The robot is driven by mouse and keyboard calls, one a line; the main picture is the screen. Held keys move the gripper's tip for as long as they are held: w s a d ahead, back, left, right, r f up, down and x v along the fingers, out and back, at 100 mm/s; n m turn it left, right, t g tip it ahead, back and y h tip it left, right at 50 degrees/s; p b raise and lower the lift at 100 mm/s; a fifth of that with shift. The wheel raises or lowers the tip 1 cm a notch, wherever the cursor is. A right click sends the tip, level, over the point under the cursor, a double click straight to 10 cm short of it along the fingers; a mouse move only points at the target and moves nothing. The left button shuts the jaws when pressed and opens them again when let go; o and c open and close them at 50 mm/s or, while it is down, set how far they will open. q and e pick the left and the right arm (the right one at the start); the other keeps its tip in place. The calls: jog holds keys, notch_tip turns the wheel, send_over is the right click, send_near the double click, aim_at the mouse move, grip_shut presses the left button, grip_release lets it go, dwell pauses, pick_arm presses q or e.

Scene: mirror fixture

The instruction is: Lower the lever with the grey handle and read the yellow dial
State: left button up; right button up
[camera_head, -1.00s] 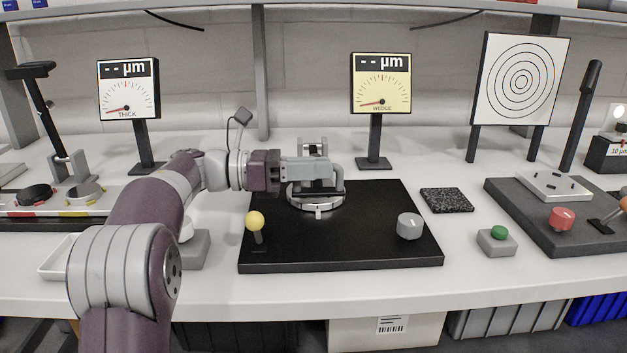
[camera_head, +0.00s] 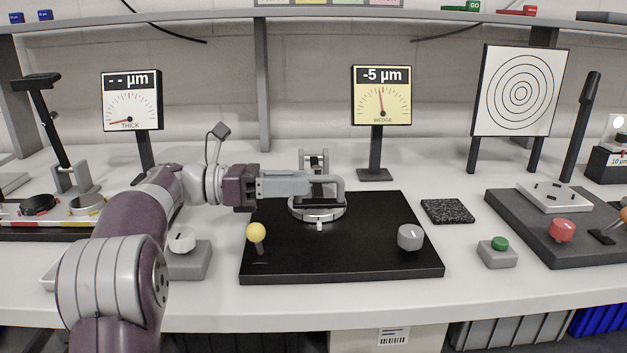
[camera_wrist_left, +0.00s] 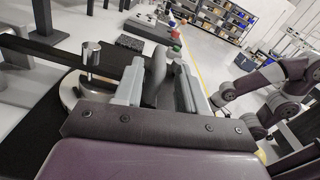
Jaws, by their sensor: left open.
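The yellow dial (camera_head: 381,96) stands on a post behind the black plate. It reads -5 µm, with its needle almost upright, and is labelled WEDGE. My left gripper (camera_head: 334,188) is open over the round metal fixture (camera_head: 318,214) on the black plate. In the left wrist view a dark grey handle (camera_wrist_left: 154,78) stands between its two spread fingers; I cannot tell whether they touch it. The fingers hide most of the lever in the head view. A metal post (camera_wrist_left: 91,56) stands beside the left finger in the wrist view. My right gripper does not show.
The black plate (camera_head: 340,262) carries a yellow-knobbed lever (camera_head: 256,233) and a grey knob (camera_head: 410,237). A white THICK dial (camera_head: 131,100) stands at left. A green button (camera_head: 499,243) and a black speckled block (camera_head: 447,211) are at right. The white bench front is clear.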

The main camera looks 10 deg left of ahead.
pick_arm(q)
jog(key=v, duration=0.8)
jog(key=shift+a+p, duration=0.35)
jog(key=shift+p, duration=0.05)
jog(key=shift+s, duration=0.1)
